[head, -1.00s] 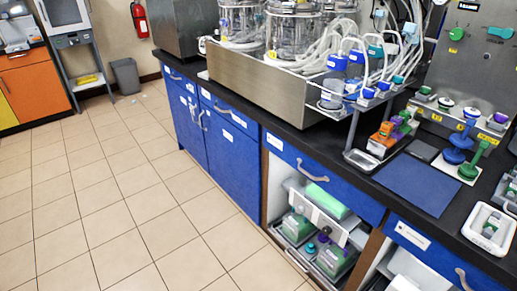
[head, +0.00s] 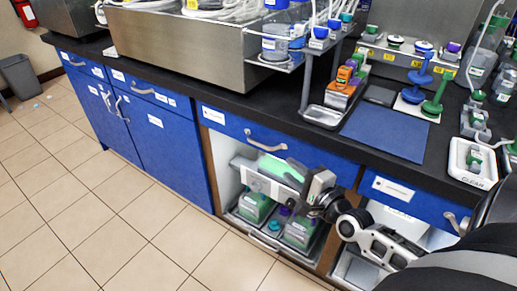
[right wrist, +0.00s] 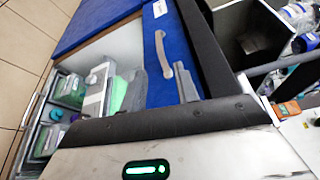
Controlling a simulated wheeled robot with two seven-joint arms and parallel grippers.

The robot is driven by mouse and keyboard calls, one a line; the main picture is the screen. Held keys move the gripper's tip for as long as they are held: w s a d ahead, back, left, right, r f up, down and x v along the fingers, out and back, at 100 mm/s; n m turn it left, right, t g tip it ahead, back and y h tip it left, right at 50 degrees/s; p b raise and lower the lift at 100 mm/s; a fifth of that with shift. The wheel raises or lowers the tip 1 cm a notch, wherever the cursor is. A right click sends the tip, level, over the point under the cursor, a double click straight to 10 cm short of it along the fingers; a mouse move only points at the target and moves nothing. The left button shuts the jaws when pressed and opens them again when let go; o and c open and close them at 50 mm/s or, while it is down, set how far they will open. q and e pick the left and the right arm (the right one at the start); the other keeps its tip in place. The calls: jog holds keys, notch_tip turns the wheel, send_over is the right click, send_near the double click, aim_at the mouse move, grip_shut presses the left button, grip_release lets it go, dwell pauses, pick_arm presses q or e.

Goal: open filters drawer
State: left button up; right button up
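A blue drawer front (head: 225,122) with a white label and a curved grey handle (head: 265,140) is closed under the black counter. The label is too small to read. A second closed blue drawer (head: 410,200) with its own handle is to the right. My right gripper (head: 298,176) is below and right of the first handle, in front of the open shelf. In the right wrist view its fingers (right wrist: 157,88) are apart and empty, with the curved handle (right wrist: 162,55) ahead between their lines, not touching. My left gripper is not in view.
The counter above carries a blue mat (head: 385,133), a metal dish (head: 323,117) and a white tray (head: 472,165). Tiled floor (head: 130,225) is free at left.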

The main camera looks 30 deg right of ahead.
aim_at(259, 144)
jog(key=w, duration=0.5)
jog(key=w+b, duration=0.1)
jog(key=w, duration=0.4)
jog(key=w+f, duration=0.1)
jog(key=w, duration=0.4)
jog(key=shift+a+b, duration=0.15)
jog(key=shift+b, duration=0.2)
grip_shut()
